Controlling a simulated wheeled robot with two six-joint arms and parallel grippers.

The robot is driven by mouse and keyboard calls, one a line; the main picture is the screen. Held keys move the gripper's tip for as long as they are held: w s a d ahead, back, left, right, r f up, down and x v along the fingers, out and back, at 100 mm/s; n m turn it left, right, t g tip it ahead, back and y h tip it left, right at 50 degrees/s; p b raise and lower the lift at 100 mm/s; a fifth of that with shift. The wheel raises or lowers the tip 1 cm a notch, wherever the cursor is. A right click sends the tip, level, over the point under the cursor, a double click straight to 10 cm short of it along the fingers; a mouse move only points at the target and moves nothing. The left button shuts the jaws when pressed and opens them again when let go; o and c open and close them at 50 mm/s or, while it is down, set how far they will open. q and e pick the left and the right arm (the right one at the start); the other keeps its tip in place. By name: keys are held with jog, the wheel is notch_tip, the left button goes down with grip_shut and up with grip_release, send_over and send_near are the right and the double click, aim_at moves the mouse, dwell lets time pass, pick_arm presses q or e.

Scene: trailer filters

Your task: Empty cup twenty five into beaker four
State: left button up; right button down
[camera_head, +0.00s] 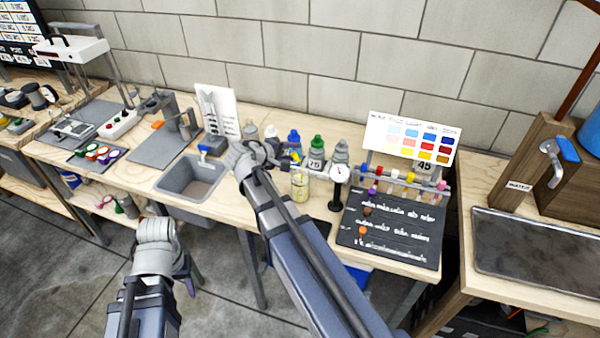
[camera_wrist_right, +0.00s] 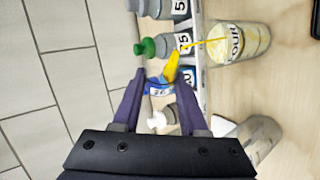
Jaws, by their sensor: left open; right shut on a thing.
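Beaker four (camera_wrist_right: 258,42) is a clear beaker with a label reading FOUR and pale yellow liquid inside; it also stands on the bench in the head view (camera_head: 300,187). My right gripper (camera_wrist_right: 160,95) is shut on a small tilted cup with yellow contents (camera_wrist_right: 172,68), which I take to be cup twenty five; its number cannot be read. A thin yellow stream runs from the cup to the beaker's mouth. The fingers partly hide the cup. My left gripper (camera_head: 188,278) is open and empty, low in front of the bench.
Behind the beaker stand a green-capped bottle labelled 75 (camera_head: 317,152), a grey-capped bottle (camera_head: 341,152) and a blue-capped bottle (camera_head: 294,138). A dial gauge (camera_head: 339,174) is just right of the beaker. A sink (camera_head: 192,180) lies left. Another clear beaker (camera_wrist_right: 262,140) is nearby.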

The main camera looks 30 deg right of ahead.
pick_arm(q)
jog(key=shift+s+a+f+b, duration=0.1)
jog(key=shift+a+f+b, duration=0.1)
jog(key=shift+f+b, duration=0.25)
jog(key=shift+a+f+b, duration=0.2)
jog(key=shift+f+b, duration=0.2)
jog(key=shift+f, duration=0.05)
pick_arm(e)
jog(key=shift+s+f+m+t, duration=0.15)
jog(key=shift+f+m+t, duration=0.25)
jog(key=shift+f, duration=0.05)
